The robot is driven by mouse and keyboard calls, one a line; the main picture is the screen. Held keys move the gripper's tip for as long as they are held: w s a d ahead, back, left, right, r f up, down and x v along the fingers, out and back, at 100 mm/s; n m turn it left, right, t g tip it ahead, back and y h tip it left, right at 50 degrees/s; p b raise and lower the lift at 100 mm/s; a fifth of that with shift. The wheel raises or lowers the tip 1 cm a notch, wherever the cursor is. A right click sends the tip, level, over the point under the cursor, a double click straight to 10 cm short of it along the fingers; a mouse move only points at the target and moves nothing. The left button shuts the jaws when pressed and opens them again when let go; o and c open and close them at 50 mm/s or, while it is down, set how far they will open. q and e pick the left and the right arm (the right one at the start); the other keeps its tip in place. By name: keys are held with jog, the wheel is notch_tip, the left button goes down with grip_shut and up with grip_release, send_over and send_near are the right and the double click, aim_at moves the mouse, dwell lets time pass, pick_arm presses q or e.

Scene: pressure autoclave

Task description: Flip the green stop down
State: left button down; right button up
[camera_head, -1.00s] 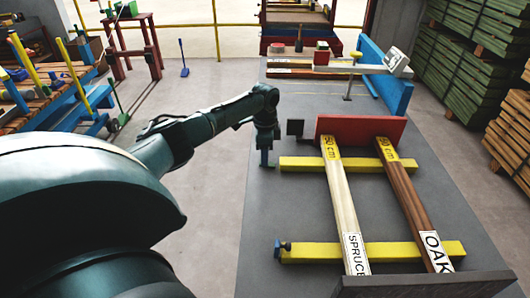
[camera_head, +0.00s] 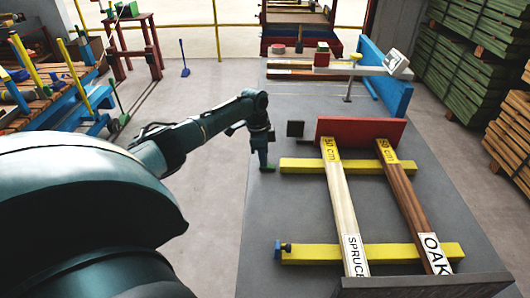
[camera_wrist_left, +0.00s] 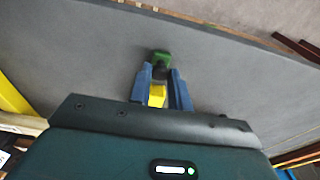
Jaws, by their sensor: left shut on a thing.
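The green stop (camera_head: 268,168) sits at the left end of the far yellow beam (camera_head: 320,166). In the head view only a small low green part of it shows, under my left gripper (camera_head: 263,158). In the left wrist view the green stop (camera_wrist_left: 160,57) shows just beyond the two blue fingertips of my left gripper (camera_wrist_left: 160,82), with a dark part between them and the yellow beam (camera_wrist_left: 157,96) behind. My left gripper is shut on the stop. The stop's exact tilt is partly hidden. My right gripper is not in view.
A blue stop (camera_head: 278,250) with a dark knob stands at the near yellow beam's (camera_head: 320,254) left end. A spruce plank (camera_head: 342,205) and an oak plank (camera_head: 410,205) lie across both beams, against a red plate (camera_head: 360,131). A small dark plate (camera_head: 295,129) stands close to my gripper.

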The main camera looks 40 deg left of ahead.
pick_arm(q)
jog(key=shift+s+a+f+t+h, duration=0.15)
jog(key=shift+f+t+h, duration=0.05)
jog(key=shift+t+h, duration=0.25)
jog(key=c, duration=1.3)
grip_release()
jog(key=v, duration=1.3)
